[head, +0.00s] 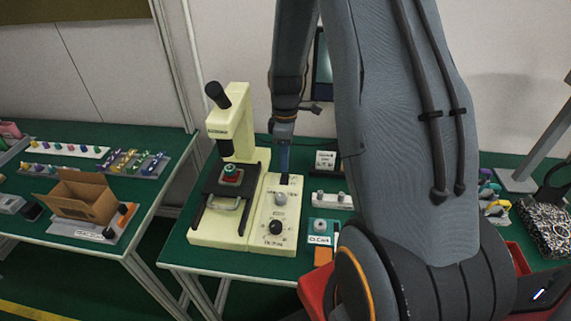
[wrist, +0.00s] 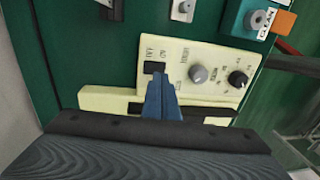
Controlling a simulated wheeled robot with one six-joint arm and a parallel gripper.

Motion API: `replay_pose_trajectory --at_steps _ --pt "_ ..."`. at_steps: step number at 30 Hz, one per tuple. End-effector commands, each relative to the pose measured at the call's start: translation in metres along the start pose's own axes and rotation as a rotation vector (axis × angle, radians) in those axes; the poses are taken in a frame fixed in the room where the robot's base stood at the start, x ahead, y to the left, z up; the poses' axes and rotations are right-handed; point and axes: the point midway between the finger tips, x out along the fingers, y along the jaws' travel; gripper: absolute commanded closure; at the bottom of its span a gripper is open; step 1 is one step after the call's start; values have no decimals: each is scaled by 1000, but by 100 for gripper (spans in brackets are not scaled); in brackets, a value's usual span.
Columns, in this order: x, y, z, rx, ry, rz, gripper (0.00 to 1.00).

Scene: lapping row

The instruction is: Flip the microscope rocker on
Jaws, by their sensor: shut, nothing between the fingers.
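The black rocker (wrist: 154,67) is at the panel's left end in the wrist view, beside small ON/OFF lettering. My gripper (wrist: 158,77) is shut and empty, its blue fingertips right at the rocker and partly covering it. I cannot tell whether they touch it or which way it is tipped. My gripper (head: 284,174) points down in the head view.
Two knobs, one grey (wrist: 198,74) and one black (wrist: 237,78), sit on the same panel. A left table holds an open cardboard box (head: 85,198). My arm hides much of the right side.

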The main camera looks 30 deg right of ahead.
Motion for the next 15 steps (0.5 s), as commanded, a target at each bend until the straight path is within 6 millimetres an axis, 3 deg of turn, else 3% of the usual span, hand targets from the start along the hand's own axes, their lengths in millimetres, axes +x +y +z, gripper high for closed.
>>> replay_pose_trajectory --at_steps 15 --pt "-80 -19 -1 0 1 3 100"
